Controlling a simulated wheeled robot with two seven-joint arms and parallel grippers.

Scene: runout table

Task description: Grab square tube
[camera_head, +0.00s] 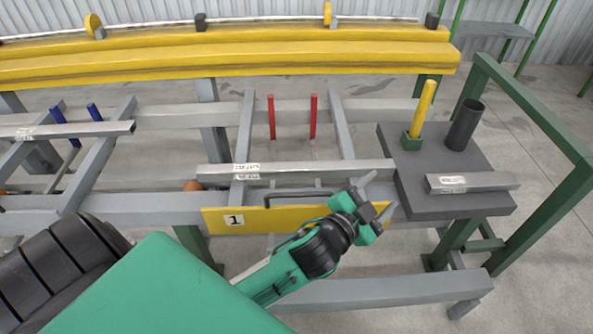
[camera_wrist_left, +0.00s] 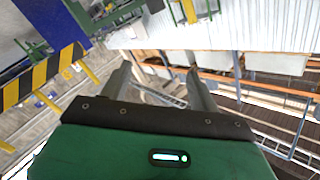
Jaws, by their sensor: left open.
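A grey square tube (camera_head: 295,170) with a white label lies across the rails in the middle of the runout table. A second, shorter labelled square tube (camera_head: 472,182) lies on the dark plate at the right. A third square tube (camera_head: 75,130) lies across the rails at the left. My left gripper (camera_head: 377,197) is open and empty, near the right end of the middle tube and apart from the tube on the plate. Its open fingers (camera_wrist_left: 162,78) also show in the left wrist view, with no tube between them. My right gripper is not in view.
The dark plate (camera_head: 395,140) also bears a dark cylinder (camera_head: 465,125) and a yellow post (camera_head: 422,105) in a green base. Red pins (camera_head: 313,117) and blue pins (camera_head: 94,112) stand along the table. A yellow sign (camera_head: 270,219) marked 1 hangs in front. A green frame (camera_head: 540,115) stands right.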

